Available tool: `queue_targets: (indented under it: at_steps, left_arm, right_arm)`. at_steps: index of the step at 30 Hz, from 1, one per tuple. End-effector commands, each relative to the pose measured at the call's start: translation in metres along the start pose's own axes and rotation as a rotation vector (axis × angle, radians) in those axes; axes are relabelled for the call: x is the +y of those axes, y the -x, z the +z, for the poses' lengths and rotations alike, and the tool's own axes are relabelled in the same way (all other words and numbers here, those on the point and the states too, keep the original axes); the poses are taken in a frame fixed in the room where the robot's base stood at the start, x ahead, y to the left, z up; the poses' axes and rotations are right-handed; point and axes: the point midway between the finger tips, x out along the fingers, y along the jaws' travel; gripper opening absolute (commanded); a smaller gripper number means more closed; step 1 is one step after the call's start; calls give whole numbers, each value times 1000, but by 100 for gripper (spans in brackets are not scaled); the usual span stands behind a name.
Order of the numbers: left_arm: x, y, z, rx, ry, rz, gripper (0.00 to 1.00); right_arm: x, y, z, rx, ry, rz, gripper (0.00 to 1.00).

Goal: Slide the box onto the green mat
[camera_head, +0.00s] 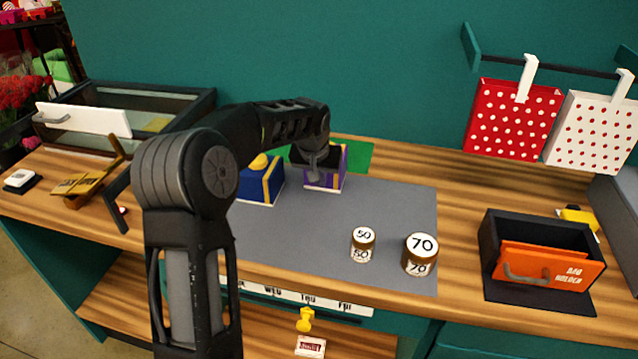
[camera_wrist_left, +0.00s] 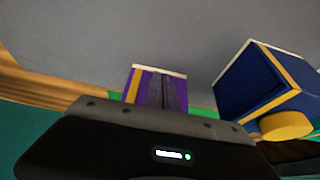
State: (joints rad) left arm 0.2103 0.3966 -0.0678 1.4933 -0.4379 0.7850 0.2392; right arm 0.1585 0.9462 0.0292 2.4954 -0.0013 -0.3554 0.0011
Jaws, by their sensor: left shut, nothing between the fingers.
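A purple box with yellow edges and a dark open top (camera_head: 338,181) stands upright at the back of the grey surface. It also shows in the left wrist view (camera_wrist_left: 134,85). The green mat (camera_head: 359,157) lies behind and to the right of it; a strip shows in the left wrist view (camera_wrist_left: 118,96). I cannot tell how much of the box is over the mat. My left gripper (camera_head: 314,170) is shut and empty, pointing down at the purple box; its dark fingers (camera_wrist_left: 166,92) overlap the box in the wrist view. Contact is unclear. My right gripper is not in view.
A blue box with a yellow knob (camera_head: 262,186) stands just left of the purple box. Jars marked 50 (camera_head: 362,245) and 70 (camera_head: 420,255) stand in front. An orange-fronted drawer box (camera_head: 545,266) is at right, a glass case (camera_head: 150,110) at left. The grey mat's middle (camera_head: 385,210) is clear.

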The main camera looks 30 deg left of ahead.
Motion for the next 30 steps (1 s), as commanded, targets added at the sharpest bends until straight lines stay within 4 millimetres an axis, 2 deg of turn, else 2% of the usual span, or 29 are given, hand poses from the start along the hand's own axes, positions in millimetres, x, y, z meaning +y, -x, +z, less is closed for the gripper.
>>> queue_targets:
  at_steps: [15, 30]
  left_arm:
    - [-1, -9, -22, 1, 1, 0, 0]
    - [0, -10, -25, -1, 1, 0, 0]
  right_arm:
    - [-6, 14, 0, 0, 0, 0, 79]
    - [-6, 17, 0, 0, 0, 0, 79]
